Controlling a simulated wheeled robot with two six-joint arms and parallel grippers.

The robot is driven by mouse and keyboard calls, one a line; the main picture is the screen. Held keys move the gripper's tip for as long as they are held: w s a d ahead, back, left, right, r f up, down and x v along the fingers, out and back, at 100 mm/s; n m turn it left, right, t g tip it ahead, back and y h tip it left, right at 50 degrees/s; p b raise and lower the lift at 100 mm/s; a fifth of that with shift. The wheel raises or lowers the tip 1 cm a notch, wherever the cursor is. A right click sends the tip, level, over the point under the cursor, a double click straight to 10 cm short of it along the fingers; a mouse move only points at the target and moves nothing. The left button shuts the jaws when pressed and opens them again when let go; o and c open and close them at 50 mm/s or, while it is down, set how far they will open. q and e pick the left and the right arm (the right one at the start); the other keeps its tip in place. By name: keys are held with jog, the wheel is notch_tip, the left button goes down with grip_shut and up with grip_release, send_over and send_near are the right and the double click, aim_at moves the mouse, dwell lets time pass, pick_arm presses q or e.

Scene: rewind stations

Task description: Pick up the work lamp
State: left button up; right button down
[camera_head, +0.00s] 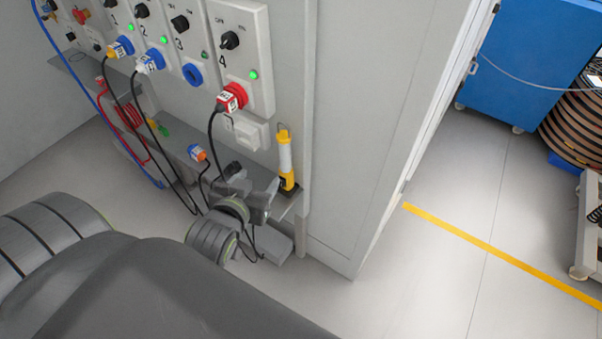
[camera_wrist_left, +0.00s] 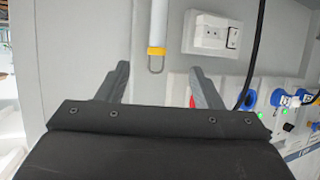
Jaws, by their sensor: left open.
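The work lamp (camera_head: 285,155) is a slim upright lamp with a white tube, yellow ends and a hook on top. It stands on a narrow grey shelf at the foot of the control panel. In the left wrist view the picture is upside down, and the lamp (camera_wrist_left: 158,25) shows its tube, yellow end and wire hook. My left gripper (camera_head: 259,190) is open beside the lamp's lower part, on its left in the head view. In the left wrist view the lamp lies ahead, between the directions of the two fingers (camera_wrist_left: 158,82). My right gripper is not in view.
The panel (camera_head: 243,60) carries numbered switches, sockets and plugs with hanging cables. A grey cabinet wall (camera_head: 350,130) rises right of the lamp. Open floor (camera_head: 450,280) with a yellow line lies farther right.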

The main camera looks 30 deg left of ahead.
aim_at(282, 149)
pick_arm(q)
jog(key=x, duration=1.2)
jog(key=shift+w+r+p, duration=0.2)
jog(key=shift+p, duration=0.15)
jog(key=shift+x, duration=2.55)
jog(key=shift+d, duration=0.15)
jog(key=shift+r, duration=0.1)
grip_shut()
